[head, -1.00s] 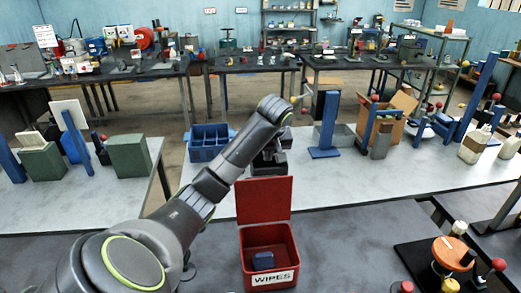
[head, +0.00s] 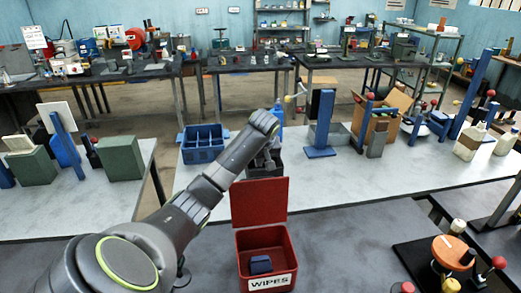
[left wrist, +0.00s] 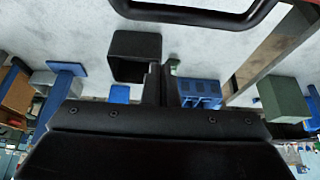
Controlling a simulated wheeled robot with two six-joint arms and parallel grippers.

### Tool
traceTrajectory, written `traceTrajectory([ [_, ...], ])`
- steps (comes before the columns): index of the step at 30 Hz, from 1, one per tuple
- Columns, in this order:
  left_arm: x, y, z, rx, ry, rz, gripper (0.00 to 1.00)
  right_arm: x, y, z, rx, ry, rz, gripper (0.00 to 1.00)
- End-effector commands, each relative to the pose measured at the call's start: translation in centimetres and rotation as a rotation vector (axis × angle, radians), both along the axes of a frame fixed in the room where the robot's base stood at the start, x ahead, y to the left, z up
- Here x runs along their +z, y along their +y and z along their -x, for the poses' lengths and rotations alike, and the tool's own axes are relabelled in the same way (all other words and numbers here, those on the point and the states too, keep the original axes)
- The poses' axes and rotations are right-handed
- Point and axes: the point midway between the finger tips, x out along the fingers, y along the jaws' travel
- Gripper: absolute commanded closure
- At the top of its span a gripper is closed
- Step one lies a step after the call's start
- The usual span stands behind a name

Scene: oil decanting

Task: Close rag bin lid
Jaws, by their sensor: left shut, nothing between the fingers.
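The red rag bin (head: 242,262), labelled WIPES, stands on the near dark table in the head view. Its red lid (head: 259,203) is open and stands upright at the back edge. A dark blue item (head: 260,264) lies inside the bin. My left gripper (head: 265,160) is just above and behind the top of the lid, partly hidden by its own arm. In the left wrist view its fingers (left wrist: 165,85) are together and empty. A dark loop bar (left wrist: 200,14) with red beside it crosses the top of that view. My right gripper is not in view.
A black open box (left wrist: 135,55) sits on the pale table below my left gripper. A blue divided crate (head: 203,145) stands left of it, and a blue stand (head: 320,152) to the right.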

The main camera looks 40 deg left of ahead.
Motion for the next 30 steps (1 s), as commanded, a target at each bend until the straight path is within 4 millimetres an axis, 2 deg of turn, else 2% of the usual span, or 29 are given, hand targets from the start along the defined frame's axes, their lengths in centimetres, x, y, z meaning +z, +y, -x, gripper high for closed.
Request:
traceTrajectory([
  [1,-0.8,0.3,-0.1,0.001,0.006,0.004,1.0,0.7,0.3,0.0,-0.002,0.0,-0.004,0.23],
  [3,-0.4,-0.8,0.6,-0.005,0.002,0.001,1.0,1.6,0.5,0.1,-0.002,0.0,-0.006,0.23],
  [10,-0.8,-2.5,2.0,-0.003,0.002,0.001,1.0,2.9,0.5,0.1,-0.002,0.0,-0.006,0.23],
  [24,-1.1,-3.0,2.3,-0.001,0.001,0.001,1.0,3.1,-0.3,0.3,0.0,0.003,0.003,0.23],
  [30,-1.2,-3.0,1.8,-0.002,-0.016,-0.018,1.0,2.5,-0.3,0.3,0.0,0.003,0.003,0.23],
])
